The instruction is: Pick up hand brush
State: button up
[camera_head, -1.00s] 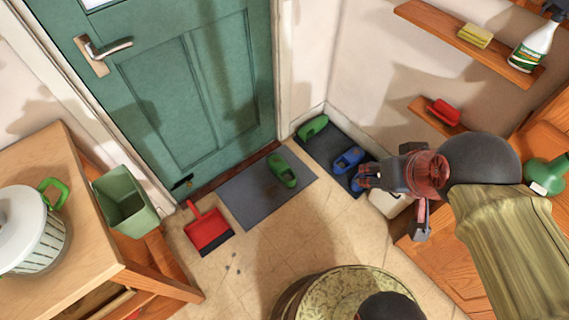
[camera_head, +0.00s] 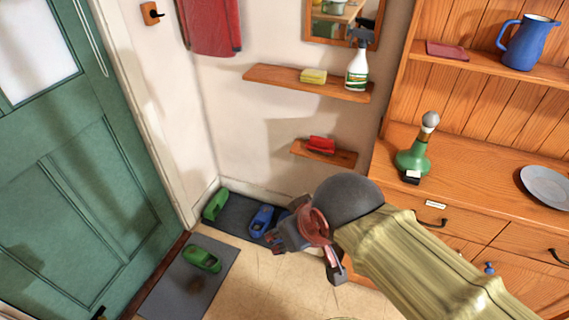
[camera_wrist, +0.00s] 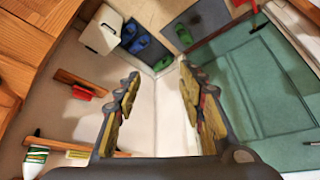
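The red hand brush (camera_head: 320,145) lies on the small lower wooden shelf (camera_head: 336,157) in the corner. It also shows small at the left of the wrist view (camera_wrist: 82,93), on the same shelf. My gripper (camera_head: 290,238) is below the shelf in the head view, near the floor mat in the picture, and apart from the brush. In the wrist view its two fingers (camera_wrist: 152,95) are spread wide with nothing between them, so it is open and empty. The brush's bristles are too small to make out.
An upper shelf (camera_head: 300,81) holds a yellow sponge (camera_head: 313,76) and a spray bottle (camera_head: 357,68). A wooden dresser (camera_head: 480,180) stands right, with a green bottle (camera_head: 413,158). Shoes lie on a dark mat (camera_head: 238,210) below. A white box (camera_wrist: 102,30) shows in the wrist view.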

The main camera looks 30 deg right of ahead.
aim_at(325, 145)
jog(key=i+z, duration=0.4)
jog(key=i+j+z, duration=0.35)
jog(key=i, duration=0.2)
jog(key=i+j+z, duration=0.2)
jog(key=i+z, duration=0.2)
jog(key=i, duration=0.1)
